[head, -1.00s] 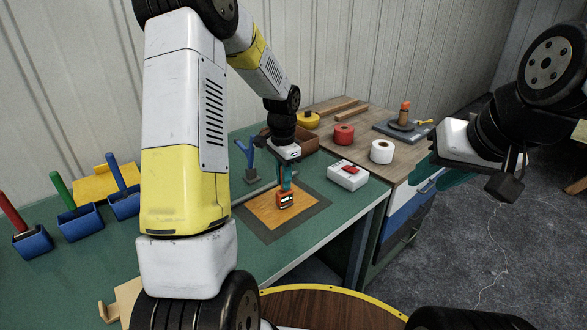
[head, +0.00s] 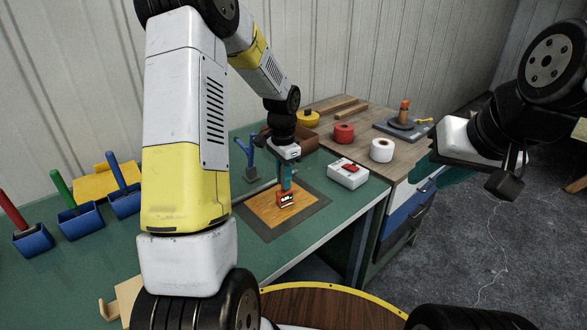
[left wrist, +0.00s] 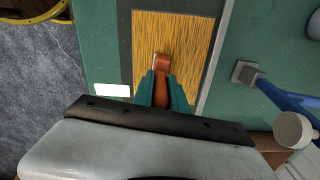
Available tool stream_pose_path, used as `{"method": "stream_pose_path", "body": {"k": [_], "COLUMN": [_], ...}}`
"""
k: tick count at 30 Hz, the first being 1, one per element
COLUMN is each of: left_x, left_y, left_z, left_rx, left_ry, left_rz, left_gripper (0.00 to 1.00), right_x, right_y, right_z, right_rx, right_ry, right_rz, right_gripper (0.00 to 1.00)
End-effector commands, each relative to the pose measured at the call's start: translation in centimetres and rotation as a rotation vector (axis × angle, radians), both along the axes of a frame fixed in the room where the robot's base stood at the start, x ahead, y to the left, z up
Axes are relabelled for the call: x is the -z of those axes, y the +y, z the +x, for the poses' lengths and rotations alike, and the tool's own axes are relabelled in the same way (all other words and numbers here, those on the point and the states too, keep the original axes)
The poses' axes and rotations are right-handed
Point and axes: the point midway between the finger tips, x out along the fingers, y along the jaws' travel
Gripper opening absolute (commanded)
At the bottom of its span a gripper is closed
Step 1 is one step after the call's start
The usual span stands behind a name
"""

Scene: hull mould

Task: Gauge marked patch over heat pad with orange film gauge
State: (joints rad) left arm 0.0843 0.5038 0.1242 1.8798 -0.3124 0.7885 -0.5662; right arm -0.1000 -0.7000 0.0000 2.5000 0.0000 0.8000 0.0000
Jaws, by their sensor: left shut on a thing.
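My left gripper (head: 286,178) is shut on the orange film gauge (head: 285,201), which has a small lit display. The gauge stands at the heat pad (head: 265,213), an orange-brown grained panel with a dark grey border on the green bench. Whether the gauge touches the panel I cannot tell. In the left wrist view the gauge (left wrist: 161,68) points out between the teal fingers over the panel (left wrist: 175,38). A marked patch cannot be made out. My right gripper (head: 508,172) is at the right, above the floor; its fingers are largely hidden.
A white box with a red switch (head: 348,176) stands right of the pad. Red tape (head: 343,133) and white tape (head: 382,150) are on the wooden top. Blue bins (head: 78,220) with handled tools stand left. The green bench's front strip is clear.

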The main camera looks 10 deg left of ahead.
Motion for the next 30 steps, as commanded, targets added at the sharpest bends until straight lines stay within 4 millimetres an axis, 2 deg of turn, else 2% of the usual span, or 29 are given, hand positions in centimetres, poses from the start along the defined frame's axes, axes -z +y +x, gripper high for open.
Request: {"method": "stream_pose_path", "body": {"k": [11, 30], "left_x": [0.1, -5.0], "left_y": [0.0, 0.0], "left_z": [0.0, 0.0], "left_rx": [0.000, 0.000], "left_ry": [0.002, -0.001], "left_rz": [-0.001, 0.000], "left_gripper": [0.00, 0.00], "right_x": [0.0, 0.0], "right_y": [0.0, 0.0], "right_z": [0.0, 0.0], "right_rx": [0.000, 0.000], "right_ry": [0.000, 0.000], "right_rz": [0.000, 0.000], "right_gripper": [0.36, 0.36]}}
